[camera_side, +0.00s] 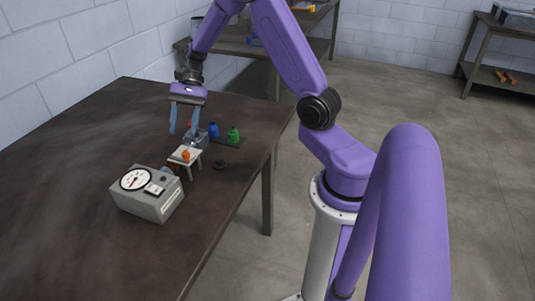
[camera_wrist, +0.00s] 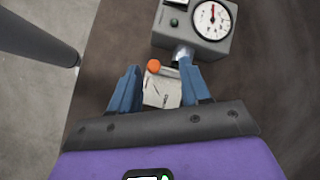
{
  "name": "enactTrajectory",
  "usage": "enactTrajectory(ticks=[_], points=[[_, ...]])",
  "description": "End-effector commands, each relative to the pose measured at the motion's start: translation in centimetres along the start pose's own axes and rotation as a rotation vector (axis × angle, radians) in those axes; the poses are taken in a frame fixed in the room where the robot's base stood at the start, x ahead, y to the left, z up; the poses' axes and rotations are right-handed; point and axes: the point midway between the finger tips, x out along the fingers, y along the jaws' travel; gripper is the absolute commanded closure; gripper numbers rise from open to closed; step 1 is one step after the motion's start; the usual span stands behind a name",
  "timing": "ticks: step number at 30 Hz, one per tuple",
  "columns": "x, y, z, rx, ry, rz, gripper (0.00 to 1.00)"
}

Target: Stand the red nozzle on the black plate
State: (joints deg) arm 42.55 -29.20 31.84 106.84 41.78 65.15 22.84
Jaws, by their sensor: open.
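My gripper (camera_side: 185,132) is open, its two blue fingers apart and pointing down; they also show in the wrist view (camera_wrist: 160,82). In the side view a small red piece, likely the red nozzle (camera_side: 190,122), shows behind and between the fingers, in line with a blue nozzle (camera_side: 213,130) and a green nozzle (camera_side: 233,134). Its lower part is hidden, so I cannot tell what it rests on. The dark plate (camera_side: 226,142) lies under the blue and green nozzles. The wrist view does not show these nozzles.
A small pale stand (camera_side: 179,157) bears an orange-red knob (camera_side: 186,155), also in the wrist view (camera_wrist: 153,65). A grey metal block (camera_side: 198,143) sits below my gripper. A grey dial box (camera_side: 148,193) stands nearer the camera. A dark round piece (camera_side: 219,164) lies right. The left tabletop is clear.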

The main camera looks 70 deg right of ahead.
Motion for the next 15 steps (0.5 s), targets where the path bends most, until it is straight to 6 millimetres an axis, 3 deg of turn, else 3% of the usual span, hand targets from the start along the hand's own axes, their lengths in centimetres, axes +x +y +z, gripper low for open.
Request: enactTrajectory(ticks=[1,6,15], points=[[0.9,0.3,2.3,-0.096,0.014,0.059,0.53],[3.2,2.5,8.7,-0.422,0.057,0.245,0.53],[5.4,9.1,17.0,-1.029,0.107,0.525,0.53]])
